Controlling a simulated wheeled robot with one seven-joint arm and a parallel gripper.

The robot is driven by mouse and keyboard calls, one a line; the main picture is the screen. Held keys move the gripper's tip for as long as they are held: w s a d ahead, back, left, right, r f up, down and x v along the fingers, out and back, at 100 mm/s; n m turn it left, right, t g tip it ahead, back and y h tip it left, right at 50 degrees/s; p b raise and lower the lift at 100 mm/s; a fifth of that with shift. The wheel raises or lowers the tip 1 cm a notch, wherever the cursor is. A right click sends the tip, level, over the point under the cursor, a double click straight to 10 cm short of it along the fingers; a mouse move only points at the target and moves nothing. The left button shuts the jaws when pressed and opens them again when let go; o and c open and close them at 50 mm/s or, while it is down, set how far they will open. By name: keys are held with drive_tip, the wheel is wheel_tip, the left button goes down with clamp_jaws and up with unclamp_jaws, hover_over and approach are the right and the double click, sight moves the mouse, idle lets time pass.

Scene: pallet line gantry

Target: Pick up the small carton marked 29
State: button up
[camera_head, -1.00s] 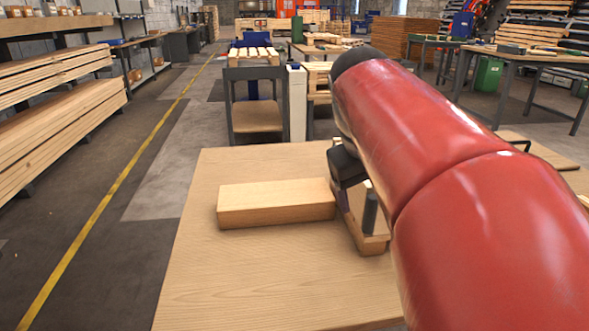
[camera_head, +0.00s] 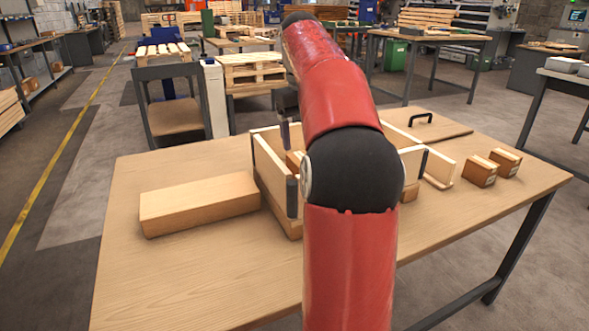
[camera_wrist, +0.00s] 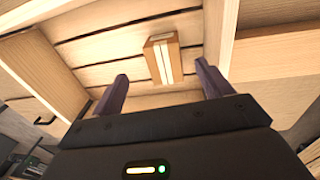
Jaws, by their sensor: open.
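A small brown carton (camera_wrist: 163,58) with a pale stripe lies on the slatted floor of an open wooden crate (camera_wrist: 228,25). It shows between and beyond the fingertips of my gripper (camera_wrist: 161,71) in the wrist view. The fingers are apart and empty. In the head view my gripper hangs over the left part of the crate (camera_head: 268,162), and my arm hides the crate's middle. Part of a carton (camera_head: 294,160) shows inside it. Two more small cartons, a nearer one (camera_head: 480,171) and a farther one (camera_head: 506,161), stand on the table's right. I cannot read any number.
A long wooden block (camera_head: 200,203) lies on the table (camera_head: 215,280) left of the crate. A flat board with a black handle (camera_head: 420,119) lies behind, to the right. The crate's walls rise around the gripper. The table's front left is clear.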

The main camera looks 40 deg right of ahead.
sight(293, 160)
drive_tip(key=shift+w+d+f+y, duration=0.5)
drive_tip(key=shift+w+d+f, duration=0.25)
drive_tip(key=shift+w, duration=0.25)
drive_tip(key=f, duration=0.5)
drive_tip(key=f+b, duration=0.1)
drive_tip(key=f, duration=0.1)
drive_tip(key=shift+a+f, duration=0.35)
drive_tip(key=shift+f, duration=0.05)
drive_tip(key=c, duration=1.3)
drive_tip(key=shift+o, duration=0.2)
drive_tip(key=shift+r, duration=0.15)
